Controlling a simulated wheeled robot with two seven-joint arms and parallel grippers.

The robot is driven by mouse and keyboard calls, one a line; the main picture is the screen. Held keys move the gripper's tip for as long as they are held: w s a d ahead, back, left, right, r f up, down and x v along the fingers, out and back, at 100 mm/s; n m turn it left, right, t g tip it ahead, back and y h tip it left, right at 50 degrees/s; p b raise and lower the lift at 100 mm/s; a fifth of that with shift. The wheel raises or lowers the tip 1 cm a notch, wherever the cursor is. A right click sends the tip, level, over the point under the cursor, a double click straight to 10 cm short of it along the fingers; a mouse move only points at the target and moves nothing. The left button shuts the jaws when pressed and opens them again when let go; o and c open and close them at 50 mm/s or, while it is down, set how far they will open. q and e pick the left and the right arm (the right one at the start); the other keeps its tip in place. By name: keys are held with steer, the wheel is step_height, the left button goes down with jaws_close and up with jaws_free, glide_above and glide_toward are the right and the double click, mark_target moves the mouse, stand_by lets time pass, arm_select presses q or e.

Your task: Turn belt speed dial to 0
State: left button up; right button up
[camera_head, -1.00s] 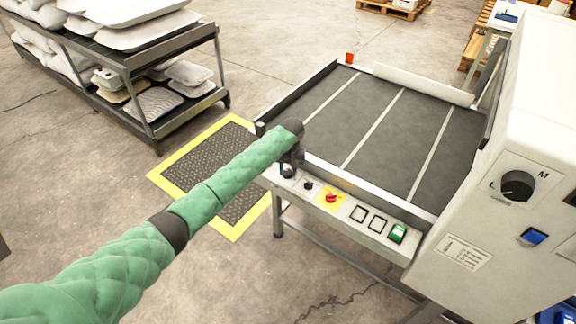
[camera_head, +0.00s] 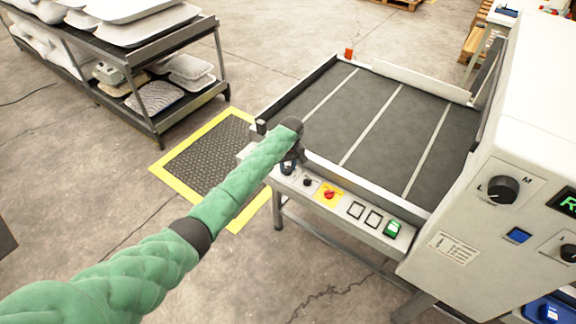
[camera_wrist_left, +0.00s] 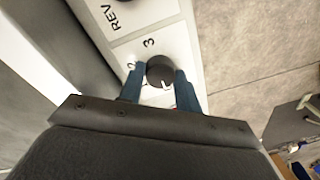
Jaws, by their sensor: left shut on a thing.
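The belt speed dial (camera_wrist_left: 160,72) is a small round black knob with a white pointer mark, on a pale panel with the printed numbers 2 and 3 beside it. My left gripper (camera_wrist_left: 161,88) has its blue fingers on both sides of the knob and is shut on it. In the left wrist view the white mark sits toward the gripper's side of the knob. My right gripper is not in view.
The panel also carries a black knob (camera_head: 307,182), a red switch on yellow (camera_head: 329,194) and a green button (camera_head: 393,229). The belt (camera_head: 375,120) is bare. A white machine (camera_head: 450,255) stands at right, a rack (camera_head: 160,95) at back left.

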mark_target(289, 168)
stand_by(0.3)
arm_select(q)
steer(key=o, duration=1)
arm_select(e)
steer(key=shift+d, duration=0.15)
arm_select(q)
steer(key=shift+r, duration=0.25)
steer(key=r+b, duration=0.1)
steer(key=r, duration=0.2)
steer(key=r+b, duration=0.1)
steer(key=r, duration=0.1)
steer(key=shift+w+d+r, duration=0.15)
steer(key=shift+d+r, duration=0.05)
steer(key=shift+r, duration=0.95)
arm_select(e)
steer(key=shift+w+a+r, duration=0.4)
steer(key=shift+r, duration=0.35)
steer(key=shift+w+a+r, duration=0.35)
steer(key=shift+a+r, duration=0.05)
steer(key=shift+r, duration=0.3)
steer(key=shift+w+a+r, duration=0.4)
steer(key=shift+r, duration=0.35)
